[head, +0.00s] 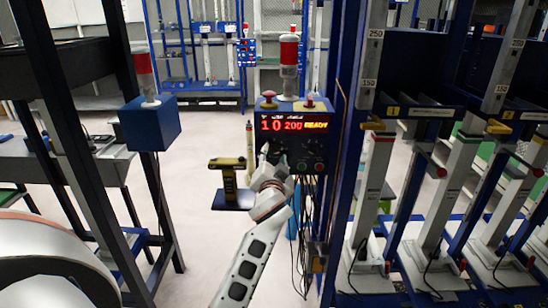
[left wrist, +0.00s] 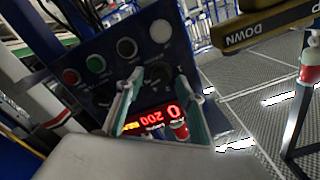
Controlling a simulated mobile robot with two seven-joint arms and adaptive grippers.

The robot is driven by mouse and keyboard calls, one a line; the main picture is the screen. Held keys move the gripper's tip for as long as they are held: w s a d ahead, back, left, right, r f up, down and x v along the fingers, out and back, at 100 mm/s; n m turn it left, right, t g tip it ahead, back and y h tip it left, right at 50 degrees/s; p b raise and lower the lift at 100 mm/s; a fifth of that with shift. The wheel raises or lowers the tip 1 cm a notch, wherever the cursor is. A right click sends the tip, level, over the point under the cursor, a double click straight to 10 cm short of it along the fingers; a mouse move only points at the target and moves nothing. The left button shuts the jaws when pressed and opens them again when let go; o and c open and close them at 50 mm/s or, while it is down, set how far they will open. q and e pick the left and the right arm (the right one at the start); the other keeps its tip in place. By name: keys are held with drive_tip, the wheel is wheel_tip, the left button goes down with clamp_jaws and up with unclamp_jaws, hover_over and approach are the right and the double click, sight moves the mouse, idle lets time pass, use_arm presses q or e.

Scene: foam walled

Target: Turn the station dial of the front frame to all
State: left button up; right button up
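The front frame's control box (head: 322,146) is dark blue with a lit red display (head: 294,123) reading "10 200 READY". In the left wrist view its panel (left wrist: 128,75) appears turned, with the display (left wrist: 150,119) low. My left gripper (head: 274,156) is at the panel face, just below the display, and hides part of it. In the left wrist view its two teal fingers (left wrist: 159,76) are apart, with a dark round dial (left wrist: 157,73) showing between the tips. I cannot tell whether they touch it. The dial's markings and pointer are unreadable. My right gripper is not in view.
Red (left wrist: 72,77), green (left wrist: 95,63), black (left wrist: 127,47) and white (left wrist: 160,31) round controls line the panel. A yellow-and-black "DOWN" part (left wrist: 262,27) is nearby. A red-and-white beacon (head: 289,52) tops the box. Blue frame posts (head: 346,120) stand close at right.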

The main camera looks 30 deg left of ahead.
use_arm(q)
drive_tip(key=v, duration=0.7)
drive_tip(key=shift+s+d, duration=0.15)
drive_tip(key=shift+s, duration=0.05)
idle(0.3)
drive_tip(key=s+d+f+m+g+h, duration=0.1)
drive_tip(key=s+d+f+h, duration=0.3)
drive_tip(key=f, duration=0.6)
drive_tip(key=s+d+f+m+g+h, duration=0.1)
drive_tip(key=s+d+f+m+h, duration=0.1)
drive_tip(key=s+d+f, duration=0.6)
drive_tip(key=s+d+f+m+h, duration=0.1)
drive_tip(key=s+d+f+h, duration=0.15)
drive_tip(key=f, duration=0.95)
drive_tip(key=s+d+f+g+h, duration=0.2)
drive_tip(key=s+f, duration=0.5)
drive_tip(key=s, duration=0.5)
drive_tip(key=shift+s+d+f+g+h, duration=0.35)
drive_tip(key=shift+d+h, duration=0.4)
drive_tip(key=shift+d, duration=0.2)
